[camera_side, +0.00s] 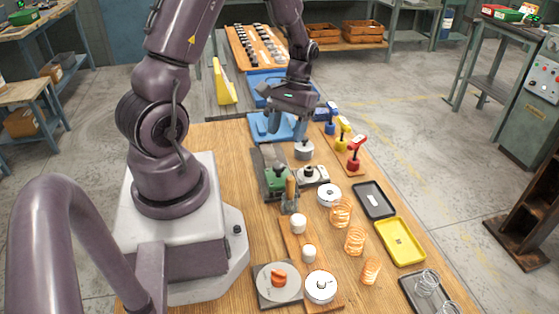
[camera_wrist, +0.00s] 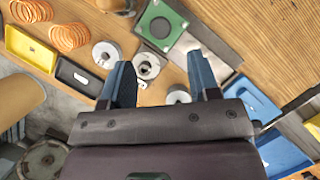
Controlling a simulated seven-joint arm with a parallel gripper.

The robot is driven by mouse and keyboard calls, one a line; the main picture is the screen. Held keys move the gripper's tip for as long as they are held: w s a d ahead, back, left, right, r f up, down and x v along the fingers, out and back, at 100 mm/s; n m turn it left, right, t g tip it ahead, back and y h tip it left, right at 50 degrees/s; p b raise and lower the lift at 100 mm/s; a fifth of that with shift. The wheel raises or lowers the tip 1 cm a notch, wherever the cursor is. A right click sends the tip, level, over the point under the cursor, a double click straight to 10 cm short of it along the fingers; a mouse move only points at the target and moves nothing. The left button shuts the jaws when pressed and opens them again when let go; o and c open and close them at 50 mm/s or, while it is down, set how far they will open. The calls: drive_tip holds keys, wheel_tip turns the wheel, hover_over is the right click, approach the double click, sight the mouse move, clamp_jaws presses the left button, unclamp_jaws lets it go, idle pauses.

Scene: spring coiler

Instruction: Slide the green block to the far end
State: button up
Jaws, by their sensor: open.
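The green block (camera_side: 277,181) sits at the near end of a flat grey slide plate (camera_side: 268,157) on the wooden bench. In the wrist view the green block (camera_wrist: 163,22) is at the top, with a round opening in its face, and the bare grey plate (camera_wrist: 208,48) runs from it toward the lower right. My gripper (camera_side: 286,133) is above the bench, beyond the block and apart from it. In the wrist view my gripper (camera_wrist: 158,66) has its two blue fingers wide apart with nothing held between them.
A wooden handle (camera_side: 291,191) stands close by the block. Metal discs (camera_side: 328,194), orange springs (camera_side: 355,240), a black tray (camera_side: 374,200) and a yellow tray (camera_side: 400,242) lie to the right. Red, yellow and blue levers (camera_side: 354,150) stand along the right edge. Blue trays (camera_side: 262,126) lie beyond.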

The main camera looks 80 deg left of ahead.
sight(279, 165)
drive_tip(key=x, duration=0.8)
drive_tip(key=shift+c, duration=0.5)
